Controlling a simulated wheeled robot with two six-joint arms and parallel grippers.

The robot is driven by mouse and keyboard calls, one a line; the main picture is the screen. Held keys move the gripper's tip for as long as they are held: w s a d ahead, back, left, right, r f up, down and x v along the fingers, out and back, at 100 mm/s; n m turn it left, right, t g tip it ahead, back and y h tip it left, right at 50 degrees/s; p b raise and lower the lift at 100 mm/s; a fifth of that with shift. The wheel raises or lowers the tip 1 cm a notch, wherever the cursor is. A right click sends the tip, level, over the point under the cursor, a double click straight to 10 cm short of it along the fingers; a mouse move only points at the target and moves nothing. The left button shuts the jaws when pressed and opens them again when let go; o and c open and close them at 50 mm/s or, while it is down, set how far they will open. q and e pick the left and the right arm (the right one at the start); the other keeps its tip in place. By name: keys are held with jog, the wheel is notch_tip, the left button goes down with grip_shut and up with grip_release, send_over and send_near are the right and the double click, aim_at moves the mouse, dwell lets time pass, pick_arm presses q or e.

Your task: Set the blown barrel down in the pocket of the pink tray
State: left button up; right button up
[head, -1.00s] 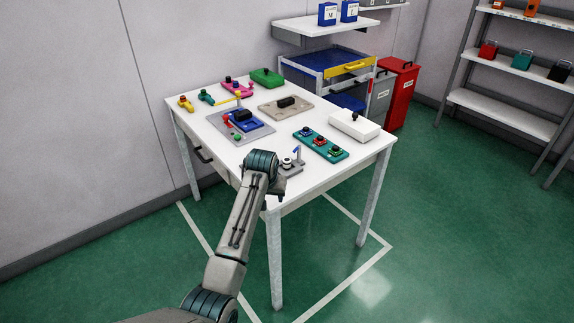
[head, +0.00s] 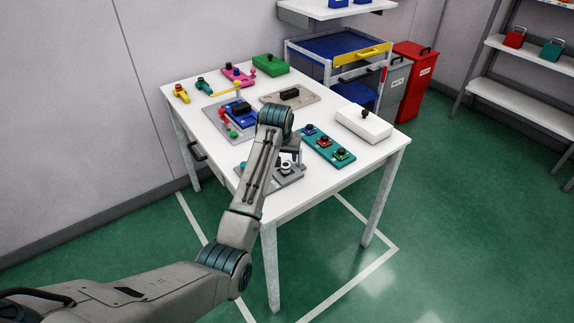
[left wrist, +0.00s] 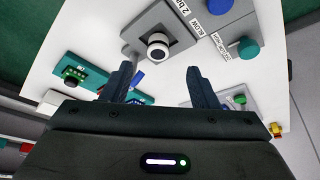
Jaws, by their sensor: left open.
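The pink tray (head: 242,82) lies at the back left of the white table, with small dark-topped pieces on it. A short white cylinder with a dark centre stands on a grey fixture near the table's front edge; it shows in the head view (head: 286,168) and the left wrist view (left wrist: 157,45). I cannot tell for sure whether this is the blown barrel. My left gripper (left wrist: 158,82) is open, with nothing between its fingers, and points toward the cylinder without holding it. In the head view my arm hides most of this gripper. My right gripper is out of view.
A teal tray (head: 316,136) with several knobs lies right of the fixture. A white box (head: 363,125), a tan plate (head: 299,103), a green box (head: 270,65) and a blue device (head: 240,115) on a grey plate crowd the table. Bare tabletop shows at the front right.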

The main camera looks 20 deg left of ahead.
aim_at(285, 165)
pick_arm(q)
jog(key=shift+x, duration=0.75)
jog(key=shift+w+f, duration=0.1)
jog(key=shift+f, duration=0.2)
jog(key=x, duration=0.2)
jog(key=p+x, duration=0.1)
jog(key=x, duration=0.1)
jog(key=shift+w+d+p, duration=0.1)
jog(key=shift+w+p, duration=0.15)
jog(key=shift+p, duration=0.05)
jog(key=shift+w+f, duration=0.1)
jog(key=shift+f, duration=0.35)
jog(key=shift+w, duration=0.1)
jog(key=c, duration=0.9)
jog(key=shift+c, duration=0.7)
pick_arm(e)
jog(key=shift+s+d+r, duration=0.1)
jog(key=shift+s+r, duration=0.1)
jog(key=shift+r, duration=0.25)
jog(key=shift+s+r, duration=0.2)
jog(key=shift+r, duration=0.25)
